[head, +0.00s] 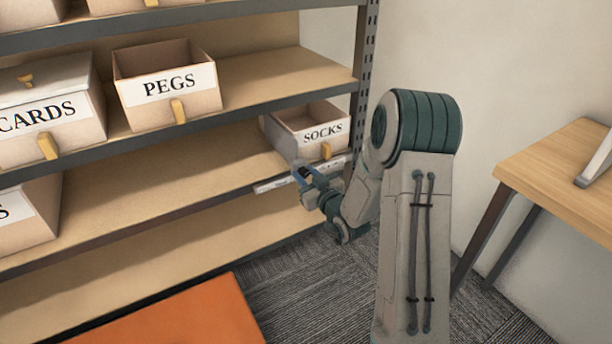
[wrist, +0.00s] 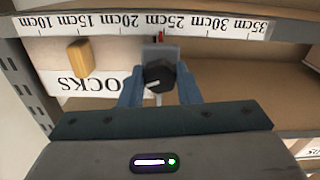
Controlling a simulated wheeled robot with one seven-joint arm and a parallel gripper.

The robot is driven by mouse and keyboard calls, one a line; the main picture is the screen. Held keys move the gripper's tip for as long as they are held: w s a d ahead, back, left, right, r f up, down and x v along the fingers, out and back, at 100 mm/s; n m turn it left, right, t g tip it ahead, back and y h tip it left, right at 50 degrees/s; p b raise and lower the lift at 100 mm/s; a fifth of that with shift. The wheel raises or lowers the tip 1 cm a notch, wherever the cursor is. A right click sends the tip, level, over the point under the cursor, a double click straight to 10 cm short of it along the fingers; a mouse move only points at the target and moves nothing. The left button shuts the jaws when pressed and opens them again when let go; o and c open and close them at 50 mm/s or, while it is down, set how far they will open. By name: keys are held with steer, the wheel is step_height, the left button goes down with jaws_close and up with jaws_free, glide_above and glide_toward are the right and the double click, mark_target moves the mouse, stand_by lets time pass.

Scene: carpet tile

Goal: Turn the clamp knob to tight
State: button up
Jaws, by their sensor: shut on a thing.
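The clamp knob (wrist: 158,74) is black with a pale mark on its face. In the head view my gripper (head: 303,175) is at the front edge of the shelf, just below the SOCKS bin. The knob is too small to make out there, and the fingers partly hide it.
The SOCKS bin (head: 324,141) with its yellow handle stands just behind the ruler (head: 270,186). PEGS (head: 170,109) and CARDS (head: 55,131) bins stand to the left. A wooden table (head: 560,170) is at the right. An orange surface (head: 180,318) lies in front of the shelves.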

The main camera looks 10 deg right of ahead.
steer(key=m+p, duration=0.1)
steer(key=m, duration=0.4)
steer(key=m+p, duration=0.2)
steer(key=m, duration=0.3)
steer(key=shift+r+m+p, duration=0.1)
steer(key=shift+m+p, duration=0.25)
steer(key=shift+m, duration=0.05)
steer(key=m+p, duration=0.3)
steer(key=m, duration=0.2)
steer(key=shift+m+p, duration=1.1)
steer(key=shift+m, duration=1.1)
steer(key=o, duration=1)
steer(key=p+v, duration=0.3)
steer(key=v, duration=1.1)
